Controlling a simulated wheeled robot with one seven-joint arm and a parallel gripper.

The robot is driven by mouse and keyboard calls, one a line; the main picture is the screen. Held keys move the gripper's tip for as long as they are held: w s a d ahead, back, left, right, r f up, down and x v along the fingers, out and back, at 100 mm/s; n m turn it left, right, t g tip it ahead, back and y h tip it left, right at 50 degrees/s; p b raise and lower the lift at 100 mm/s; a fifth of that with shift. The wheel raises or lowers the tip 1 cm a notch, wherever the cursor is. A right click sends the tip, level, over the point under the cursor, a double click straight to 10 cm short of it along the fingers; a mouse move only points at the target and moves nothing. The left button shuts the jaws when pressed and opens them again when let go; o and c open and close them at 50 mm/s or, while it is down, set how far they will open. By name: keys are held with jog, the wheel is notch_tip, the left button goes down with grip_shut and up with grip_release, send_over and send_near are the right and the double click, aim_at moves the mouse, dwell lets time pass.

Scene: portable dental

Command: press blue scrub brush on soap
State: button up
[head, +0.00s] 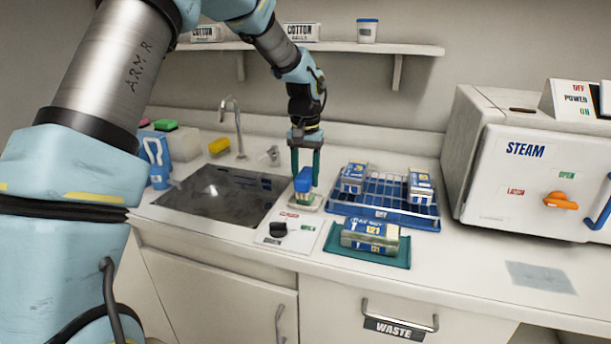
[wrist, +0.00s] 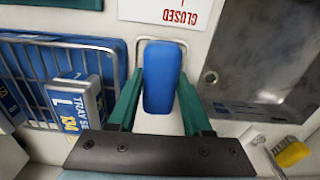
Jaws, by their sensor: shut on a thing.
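The blue scrub brush (head: 303,181) is upright between the teal fingers of my gripper (head: 305,165), by the sink's right edge. In the wrist view the brush's blue top (wrist: 163,75) lies between the two fingertips of my gripper (wrist: 161,90). My gripper is shut on it. Pale bristles show below the blue top in the head view. A small pale dish (head: 312,207), seemingly the soap's place, lies directly under the brush. The soap is mostly hidden by the brush, and I cannot tell whether the bristles touch it.
The sink (head: 222,193) is left of the brush. A blue tray with a wire rack (head: 385,216) and cassettes is close on the right. A cassette (head: 370,233) lies on a teal mat (head: 397,260) in front. A black knob (head: 278,229) is near the counter's front. A yellow sponge (head: 219,147) sits behind the sink.

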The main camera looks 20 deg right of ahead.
aim_at(305, 172)
jog(key=shift+f, duration=0.6)
dwell(1.6)
jog(key=shift+r+p, duration=2.55)
jog(key=shift+r, duration=1)
